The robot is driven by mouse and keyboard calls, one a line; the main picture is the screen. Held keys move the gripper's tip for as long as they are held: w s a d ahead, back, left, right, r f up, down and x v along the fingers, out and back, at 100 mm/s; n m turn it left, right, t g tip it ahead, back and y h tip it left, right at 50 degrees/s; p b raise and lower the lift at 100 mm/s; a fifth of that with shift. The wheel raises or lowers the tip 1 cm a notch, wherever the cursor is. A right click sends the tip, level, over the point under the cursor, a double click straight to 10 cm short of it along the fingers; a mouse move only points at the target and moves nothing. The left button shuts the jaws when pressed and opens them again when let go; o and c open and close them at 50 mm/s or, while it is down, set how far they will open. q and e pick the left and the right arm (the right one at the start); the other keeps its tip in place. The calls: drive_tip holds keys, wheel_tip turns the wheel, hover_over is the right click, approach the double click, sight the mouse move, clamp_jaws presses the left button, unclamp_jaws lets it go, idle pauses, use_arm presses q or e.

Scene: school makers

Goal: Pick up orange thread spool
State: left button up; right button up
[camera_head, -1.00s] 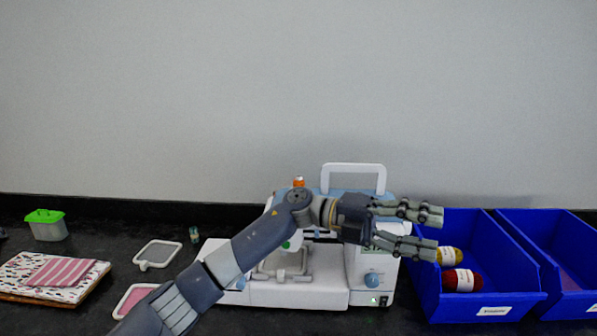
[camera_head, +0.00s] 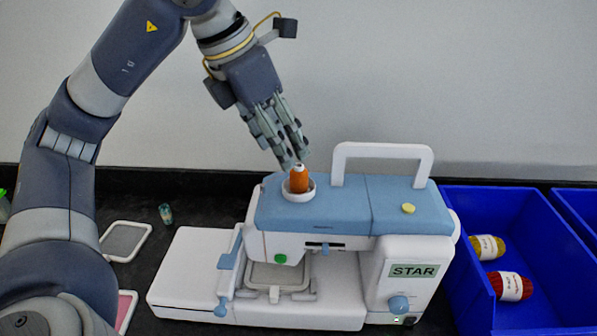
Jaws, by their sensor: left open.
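The orange thread spool (camera_head: 298,180) stands upright in a white round holder (camera_head: 299,194) on the light-blue top of the sewing machine (camera_head: 325,208). My left gripper (camera_head: 293,162) points down from above, its fingertips just over and beside the top of the spool. The gripper is open and nothing is held in it. Whether a fingertip touches the spool cannot be told. My right gripper is not in view.
The machine's white carry handle (camera_head: 383,151) rises right of the spool. Blue bins stand at the right, one (camera_head: 462,250) with yellow and red yarn balls (camera_head: 511,286). Embroidery hoops (camera_head: 124,240) and a small teal item (camera_head: 165,213) lie left. The wall is behind.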

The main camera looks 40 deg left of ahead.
sight(298, 165)
use_arm(q)
drive_tip(key=x, duration=0.3)
drive_tip(key=w+f, duration=0.1)
drive_tip(key=w+f+p, duration=0.1)
drive_tip(key=f, duration=0.1)
drive_tip(key=shift+w+d+f, duration=0.15)
drive_tip(key=shift+w+f, duration=0.05)
drive_tip(key=shift+w, duration=0.15)
drive_tip(key=shift+w+d+f, duration=0.1)
drive_tip(key=shift+w+f, duration=0.1)
drive_tip(key=shift+f, duration=0.3)
drive_tip(key=c, duration=0.8)
drive_tip(key=shift+c, duration=0.9)
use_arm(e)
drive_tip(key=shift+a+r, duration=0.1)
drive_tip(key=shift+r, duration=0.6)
